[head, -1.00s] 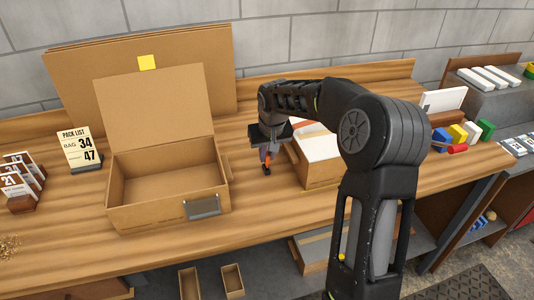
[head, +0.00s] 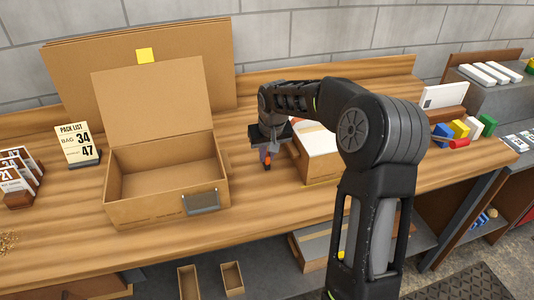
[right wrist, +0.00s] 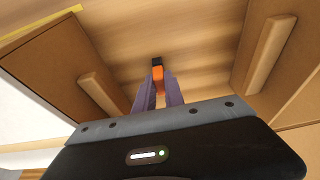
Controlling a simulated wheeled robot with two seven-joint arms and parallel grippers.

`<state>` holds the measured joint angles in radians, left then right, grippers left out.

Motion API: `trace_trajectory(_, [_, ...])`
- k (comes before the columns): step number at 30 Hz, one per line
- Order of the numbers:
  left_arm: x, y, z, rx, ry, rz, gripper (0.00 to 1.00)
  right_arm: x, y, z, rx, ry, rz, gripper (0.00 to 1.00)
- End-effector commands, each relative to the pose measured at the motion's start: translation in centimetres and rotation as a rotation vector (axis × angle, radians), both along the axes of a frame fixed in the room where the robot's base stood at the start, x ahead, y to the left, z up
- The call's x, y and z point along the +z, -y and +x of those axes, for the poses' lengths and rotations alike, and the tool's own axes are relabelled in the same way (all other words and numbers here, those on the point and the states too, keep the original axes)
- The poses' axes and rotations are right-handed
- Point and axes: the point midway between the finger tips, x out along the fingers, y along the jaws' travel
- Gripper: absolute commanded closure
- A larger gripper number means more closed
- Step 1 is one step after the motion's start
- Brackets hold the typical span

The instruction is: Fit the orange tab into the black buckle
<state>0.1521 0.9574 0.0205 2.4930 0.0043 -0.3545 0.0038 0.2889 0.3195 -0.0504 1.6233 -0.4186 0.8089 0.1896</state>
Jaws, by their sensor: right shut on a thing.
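My right gripper (head: 266,152) points down over the table, between the open cardboard box and the white-topped box. It is shut on the orange tab (right wrist: 158,74), which shows between the two grey-purple fingers in the right wrist view. A small black piece (right wrist: 157,62), which looks like the black buckle, is at the tab's far end. The two appear to touch, but I cannot tell whether the tab is inside it. In the head view the orange tab (head: 267,158) is small and partly covered by the gripper. My left gripper is not in view.
The open cardboard box (head: 160,212) stands left of the gripper. The white-topped box (head: 320,170) stands close on its right, partly behind my arm. A pack list sign (head: 78,143) stands at the left. Bare wood table (head: 265,205) lies in front.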

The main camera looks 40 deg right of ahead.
Motion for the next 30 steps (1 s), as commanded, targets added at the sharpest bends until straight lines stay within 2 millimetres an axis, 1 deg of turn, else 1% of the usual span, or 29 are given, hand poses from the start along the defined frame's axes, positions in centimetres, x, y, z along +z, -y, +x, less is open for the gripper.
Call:
trace_trajectory(1, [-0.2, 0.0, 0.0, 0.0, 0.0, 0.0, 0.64, -0.4, 0.0, -0.1, 0.0, -0.003, 0.001, 1.0])
trace_trajectory(5, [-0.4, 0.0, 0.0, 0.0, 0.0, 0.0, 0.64, -0.6, 0.0, -0.1, 0.0, -0.004, 0.001, 1.0])
trace_trajectory(6, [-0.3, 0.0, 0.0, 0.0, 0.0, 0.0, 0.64, -0.6, 0.0, -0.1, 0.0, -0.004, 0.001, 0.85])
trace_trajectory(15, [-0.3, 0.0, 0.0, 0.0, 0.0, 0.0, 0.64, -0.5, 0.0, 0.0, 0.0, -0.002, 0.001, 0.61])
trace_trajectory(26, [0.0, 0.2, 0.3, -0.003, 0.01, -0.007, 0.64, -0.4, 0.0, 0.0, 0.0, -0.002, 0.001, 0.61])
trace_trajectory(30, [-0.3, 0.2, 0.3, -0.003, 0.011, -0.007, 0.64, 1.1, -0.2, -0.4, 0.001, 0.003, -0.001, 0.61])
